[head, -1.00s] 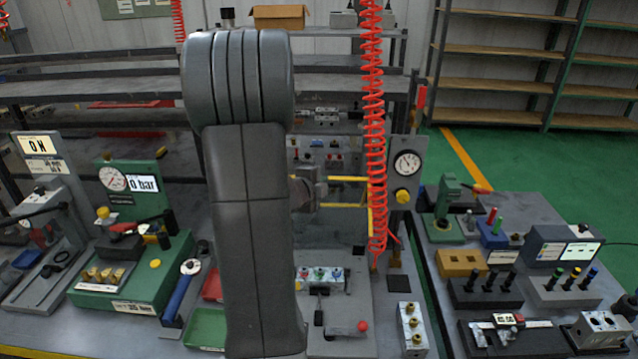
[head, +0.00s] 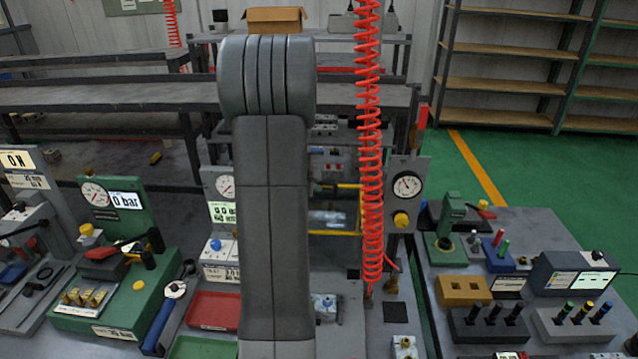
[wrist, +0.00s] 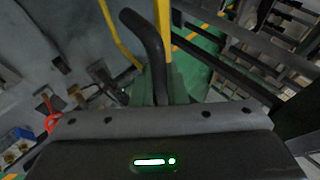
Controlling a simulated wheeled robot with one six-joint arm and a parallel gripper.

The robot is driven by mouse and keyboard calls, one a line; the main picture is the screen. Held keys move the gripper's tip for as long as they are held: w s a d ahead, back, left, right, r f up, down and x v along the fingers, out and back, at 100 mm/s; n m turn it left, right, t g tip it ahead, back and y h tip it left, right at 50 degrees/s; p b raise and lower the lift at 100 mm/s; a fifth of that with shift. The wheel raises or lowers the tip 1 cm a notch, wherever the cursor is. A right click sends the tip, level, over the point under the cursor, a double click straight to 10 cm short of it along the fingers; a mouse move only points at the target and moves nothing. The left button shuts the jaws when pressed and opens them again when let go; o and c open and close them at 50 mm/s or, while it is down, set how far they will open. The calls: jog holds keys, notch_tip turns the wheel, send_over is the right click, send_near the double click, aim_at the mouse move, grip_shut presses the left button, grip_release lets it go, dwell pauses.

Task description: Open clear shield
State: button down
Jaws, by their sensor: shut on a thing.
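The clear shield (head: 334,219) has a yellow frame and stands behind my arm, just right of it in the head view. Its left part is hidden by my arm. In the wrist view a yellow bar (wrist: 163,32) rises from the front of my gripper (wrist: 163,92), beside a dark curved bar (wrist: 150,45). A second yellow bar (wrist: 121,36) slants to the left. My gripper is shut on the shield's yellow frame, though the exact contact is hard to see. In the head view the gripper is hidden behind my arm.
A red coiled hose (head: 369,150) hangs just in front of the shield's right side. A gauge panel (head: 405,190) stands right of it. A green gauge station (head: 120,270) and a red tray (head: 214,311) are at left. A bench with several fixtures (head: 470,225) is at right.

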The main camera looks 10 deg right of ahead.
jog(key=shift+w+d, duration=0.15)
jog(key=shift+w, duration=0.3)
jog(key=c, duration=1.7)
grip_release()
jog(key=shift+c, duration=0.2)
jog(key=b+v, duration=0.1)
jog(key=v, duration=1.2)
jog(key=shift+r, duration=0.35)
